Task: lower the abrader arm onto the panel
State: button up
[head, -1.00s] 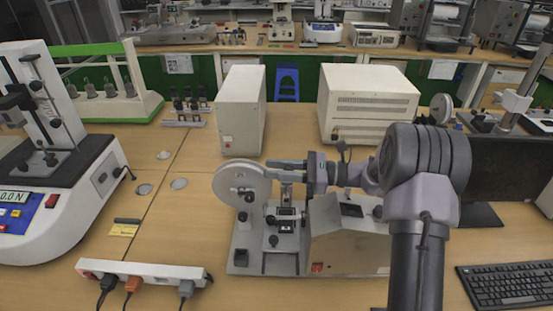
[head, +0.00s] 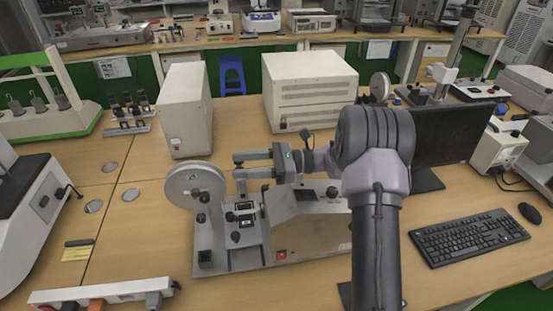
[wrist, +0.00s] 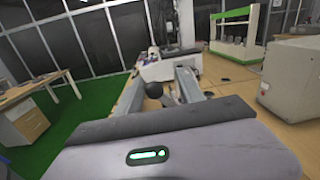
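The abrader stands on the bench in the head view, with a pale grey base (head: 222,262), a round disc (head: 193,187) at its left and a sloped metal housing (head: 310,228) at its right. Small dark clamps and a flat plate (head: 244,207) sit in its middle; I cannot tell for sure which part is the abrader arm or the panel. My gripper (head: 240,164) is level above this middle part, right of the disc, with its fingers apart. In the wrist view a dark round knob (wrist: 169,98) shows between the fingers; contact cannot be told.
Two cream boxes (head: 187,110) (head: 308,88) stand behind the abrader. A monitor (head: 445,146) and keyboard (head: 468,238) are at the right. A power strip (head: 60,296) lies front left. The left tester (head: 35,220) stands beside it.

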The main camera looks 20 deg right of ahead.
jog(key=p+v, duration=0.2)
jog(key=v, duration=1.1)
jog(key=shift+d, duration=0.15)
jog(key=shift+r, duration=0.1)
jog(key=s+a+r+n+g+h, duration=0.3)
jog(key=s+a+r+n+h, duration=0.15)
jog(key=a, duration=0.25)
jog(key=s+a+r+n+g+h, duration=0.2)
jog(key=s+a+r+n+h, duration=0.15)
jog(key=s+a, duration=0.35)
jog(key=s+a+n+t+h+b, duration=0.1)
jog(key=s+n+t+h, duration=0.5)
jog(key=s, duration=0.8)
jog(key=shift+s+a+f+n+h+b, duration=0.25)
jog(key=shift+a+f+n+h+b, duration=0.1)
jog(key=shift+a+n+h, duration=0.55)
jog(key=shift+d, duration=0.25)
